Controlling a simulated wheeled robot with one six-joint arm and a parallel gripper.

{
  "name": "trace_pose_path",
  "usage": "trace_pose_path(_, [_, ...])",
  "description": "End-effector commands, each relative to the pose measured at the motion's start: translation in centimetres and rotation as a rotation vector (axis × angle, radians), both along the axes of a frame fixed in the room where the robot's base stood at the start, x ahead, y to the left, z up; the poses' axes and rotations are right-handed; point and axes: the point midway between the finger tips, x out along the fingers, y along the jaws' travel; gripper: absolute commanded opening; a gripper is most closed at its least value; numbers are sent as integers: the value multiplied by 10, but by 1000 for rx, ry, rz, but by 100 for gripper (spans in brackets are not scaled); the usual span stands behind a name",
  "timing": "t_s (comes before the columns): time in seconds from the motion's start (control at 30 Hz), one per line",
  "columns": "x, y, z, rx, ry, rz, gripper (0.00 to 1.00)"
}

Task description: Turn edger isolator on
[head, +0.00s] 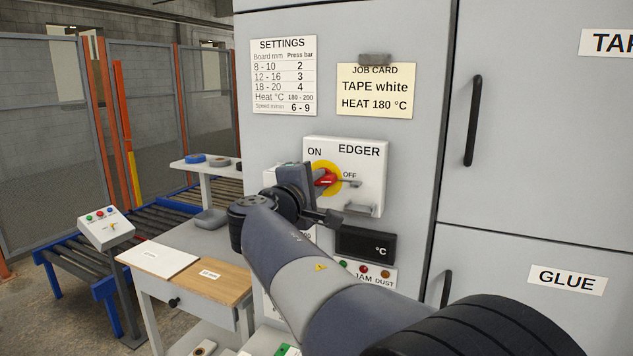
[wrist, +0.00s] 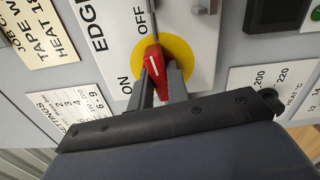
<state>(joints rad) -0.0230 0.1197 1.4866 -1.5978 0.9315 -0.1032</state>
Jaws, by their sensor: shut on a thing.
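The edger isolator (head: 374,171) is a pale box on the grey cabinet, marked ON at left and OFF at right. Its red handle (wrist: 153,62) sits on a yellow disc (wrist: 182,52). The handle also shows in the head view (head: 326,179), lying roughly level and partly hidden by my gripper. My gripper (wrist: 161,84) has a finger on each side of the handle and is shut on it.
A dark °C display (head: 364,244) and indicator lamps sit just below the isolator. A job card (head: 376,92) and settings sheet (head: 284,77) are above it. A bench (head: 196,262) with boards and a roller conveyor (head: 75,257) stand at left. Cabinet handles (head: 472,121) project at right.

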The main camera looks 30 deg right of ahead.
Motion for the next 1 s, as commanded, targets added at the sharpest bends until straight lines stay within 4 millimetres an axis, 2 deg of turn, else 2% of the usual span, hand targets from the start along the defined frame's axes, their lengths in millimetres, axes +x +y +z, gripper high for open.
trace_pose_path(1.0, [0, 0, 3, -583, 752, 0, 0])
